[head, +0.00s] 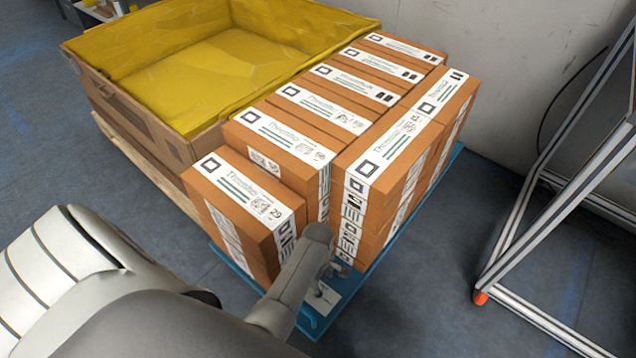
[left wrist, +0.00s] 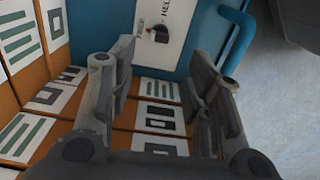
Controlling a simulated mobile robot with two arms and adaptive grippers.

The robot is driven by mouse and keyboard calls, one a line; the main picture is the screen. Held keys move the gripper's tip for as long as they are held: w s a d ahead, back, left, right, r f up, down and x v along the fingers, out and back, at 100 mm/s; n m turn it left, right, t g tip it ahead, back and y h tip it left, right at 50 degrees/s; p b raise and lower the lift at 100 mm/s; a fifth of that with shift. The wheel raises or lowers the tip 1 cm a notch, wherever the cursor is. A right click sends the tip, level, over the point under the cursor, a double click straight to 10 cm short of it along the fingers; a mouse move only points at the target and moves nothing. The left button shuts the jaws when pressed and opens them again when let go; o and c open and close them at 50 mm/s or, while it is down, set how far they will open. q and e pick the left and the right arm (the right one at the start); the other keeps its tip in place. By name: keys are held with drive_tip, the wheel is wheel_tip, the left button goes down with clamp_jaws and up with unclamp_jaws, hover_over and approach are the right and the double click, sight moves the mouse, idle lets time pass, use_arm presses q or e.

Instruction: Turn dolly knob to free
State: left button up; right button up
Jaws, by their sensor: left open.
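The blue dolly (head: 340,313) sits under a stack of orange boxes in the head view. A white plate (head: 322,298) lies on its near corner. In the left wrist view the white plate (left wrist: 178,25) carries a small dark knob (left wrist: 160,36) with some red beside it. My left gripper (head: 335,268) is over the dolly's near corner, close to the boxes. In the left wrist view my left gripper (left wrist: 160,75) is open and empty. The knob shows beyond the gap between its fingers, apart from them. The knob's setting is too small to read. My right gripper is not in view.
Orange boxes (head: 246,200) with white labels stand stacked on the dolly, right beside the gripper. A yellow-lined crate (head: 150,120) stands behind left on a pallet. A metal frame (head: 545,215) stands at the right. The floor (head: 440,290) between dolly and frame is clear.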

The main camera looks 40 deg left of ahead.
use_arm(q)
drive_tip(key=shift+r, duration=1.15)
drive_tip(key=shift+a, duration=0.1)
